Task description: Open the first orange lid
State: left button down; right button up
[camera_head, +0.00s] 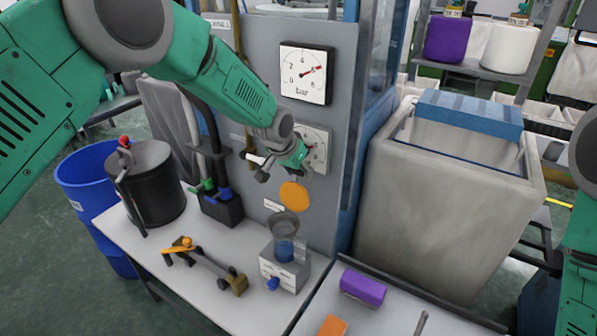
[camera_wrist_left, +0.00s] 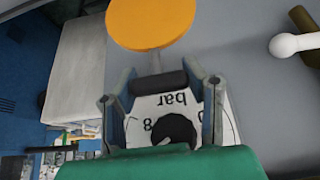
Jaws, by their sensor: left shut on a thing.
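The orange lid (camera_head: 295,196) is a flat round disc, seen nearly face-on just above the clear cup (camera_head: 285,226), which sits on a small grey box and holds something blue. The cup's mouth shows uncovered, with the lid tilted up above it. My left gripper (camera_head: 290,165) is directly above the lid, by the grey panel. In the left wrist view the lid (camera_wrist_left: 150,22) lies just beyond the fingertips (camera_wrist_left: 158,82), with a short stem running between them; the gripper is shut on it. The exact contact is partly hidden. My right gripper is out of view.
A gauge (camera_head: 306,73) is on the panel behind, with a second one partly hidden by my arm. A big grey bin (camera_head: 440,215) stands at right.

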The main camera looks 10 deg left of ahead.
pick_arm(q)
jog(key=shift+w+r, duration=0.3)
jog(key=shift+r, duration=0.1)
jog(key=c, duration=1.1)
grip_release()
jog(key=shift+o, duration=1.3)
jog(key=shift+s+f, duration=0.1)
jog(key=shift+f, duration=0.1)
jog(key=v, duration=1.1)
jog(key=shift+s+r, duration=0.25)
jog(key=shift+r, duration=0.1)
